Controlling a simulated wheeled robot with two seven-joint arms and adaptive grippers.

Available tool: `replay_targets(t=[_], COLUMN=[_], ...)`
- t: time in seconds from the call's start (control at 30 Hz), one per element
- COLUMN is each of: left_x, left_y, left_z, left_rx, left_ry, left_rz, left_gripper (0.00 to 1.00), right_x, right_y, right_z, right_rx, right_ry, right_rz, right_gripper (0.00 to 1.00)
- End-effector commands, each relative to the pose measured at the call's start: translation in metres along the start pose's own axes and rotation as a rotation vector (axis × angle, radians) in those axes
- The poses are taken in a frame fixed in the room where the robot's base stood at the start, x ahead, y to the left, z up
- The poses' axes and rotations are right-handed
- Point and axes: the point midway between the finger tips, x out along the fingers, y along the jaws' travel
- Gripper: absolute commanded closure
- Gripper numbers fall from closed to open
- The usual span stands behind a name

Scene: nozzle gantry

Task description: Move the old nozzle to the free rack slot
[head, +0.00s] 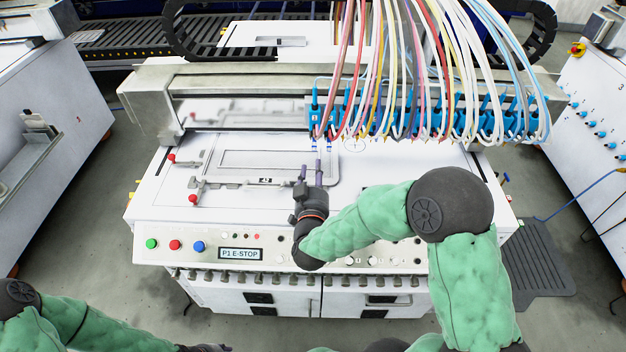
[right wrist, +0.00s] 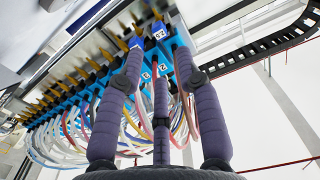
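A row of blue nozzles (head: 400,112) with coloured hoses hangs from the gantry beam. None stands out as the old one; one with a blue numbered tag shows in the right wrist view (right wrist: 158,33). My right gripper (head: 312,168) points up below the left end of the row. In the right wrist view its purple fingers (right wrist: 158,50) are spread, with nothing seen held between them. Whether a fingertip touches a nozzle is unclear. My left gripper (head: 205,347) barely shows at the bottom edge. Several blue fittings (head: 588,122) sit on the right cabinet; I cannot tell a free rack slot there.
The white table (head: 150,205) under the beam carries a grey frame (head: 255,163) with red-knobbed clamps. A button panel (head: 240,253) runs along its front. Hoses (head: 480,50) hang densely above and right of my right gripper. Floor shows between the table and right cabinet (head: 590,80).

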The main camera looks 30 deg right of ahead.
Motion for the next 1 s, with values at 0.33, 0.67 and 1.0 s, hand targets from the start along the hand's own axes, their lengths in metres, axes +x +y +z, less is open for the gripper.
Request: replay_targets(t=[0.33,0.67,1.0], left_x=[0.008,0.017,0.019], left_y=[-0.003,-0.006,-0.007], left_z=[0.0,-0.001,-0.001], left_rx=[0.0,0.0,0.0], left_ry=[0.0,0.0,0.0], left_rz=[0.0,0.0,0.0], left_gripper=[0.6,0.6,0.6], right_x=[0.037,0.065,0.074], right_y=[0.001,0.0,0.0], right_z=[0.001,0.002,0.0], right_rx=[0.001,0.0,0.0], right_ry=[-0.001,-0.001,-0.001], right_rz=[0.002,0.0,0.0], right_gripper=[0.65,0.65,0.65])
